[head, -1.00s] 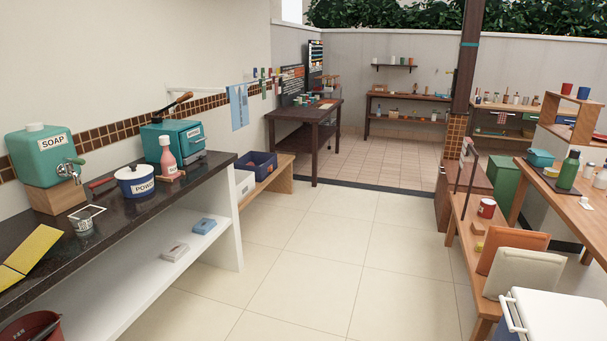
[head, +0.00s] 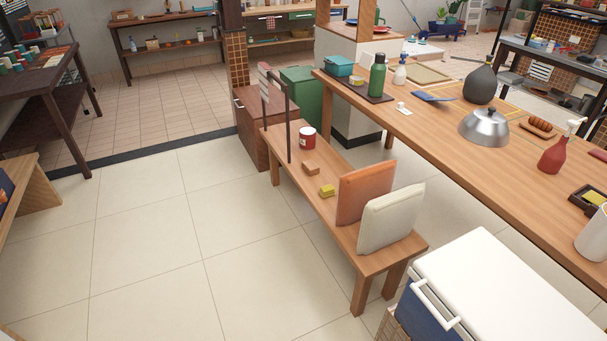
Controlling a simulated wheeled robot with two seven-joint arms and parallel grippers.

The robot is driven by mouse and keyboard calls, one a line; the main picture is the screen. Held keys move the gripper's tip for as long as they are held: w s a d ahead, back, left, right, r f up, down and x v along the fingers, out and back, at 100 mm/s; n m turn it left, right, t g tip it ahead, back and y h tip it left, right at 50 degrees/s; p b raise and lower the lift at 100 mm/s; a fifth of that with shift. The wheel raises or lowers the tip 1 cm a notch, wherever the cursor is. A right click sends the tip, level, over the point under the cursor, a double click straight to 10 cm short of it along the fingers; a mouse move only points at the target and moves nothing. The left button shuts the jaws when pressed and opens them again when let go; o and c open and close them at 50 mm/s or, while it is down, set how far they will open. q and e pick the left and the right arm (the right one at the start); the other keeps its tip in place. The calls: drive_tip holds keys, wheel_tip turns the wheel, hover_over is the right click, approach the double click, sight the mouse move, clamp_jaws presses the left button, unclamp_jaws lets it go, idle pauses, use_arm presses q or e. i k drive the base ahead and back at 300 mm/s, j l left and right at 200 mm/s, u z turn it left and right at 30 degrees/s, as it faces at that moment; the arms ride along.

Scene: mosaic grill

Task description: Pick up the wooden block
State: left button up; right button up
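A small brown wooden block (head: 311,168) lies on the wooden bench (head: 291,178) in the head view. It sits between a red mug-like can (head: 307,138) and a small yellow block or sponge (head: 327,190), apart from both. Nothing covers it. Neither of my grippers shows in the view.
An orange cushion (head: 364,193) and a cream cushion (head: 391,218) stand on the bench's near end. A white-lidded cooler (head: 510,285) is at the lower right. A long wooden table (head: 440,125) runs behind the bench. The tiled floor (head: 180,240) left of the bench is clear.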

sight(309, 166)
drive_tip(key=i+j+z, duration=0.15)
drive_tip(key=i+j, duration=0.2)
drive_tip(key=i+j+z, duration=0.25)
drive_tip(key=i+j, duration=1.2)
drive_tip(key=i, duration=0.15)
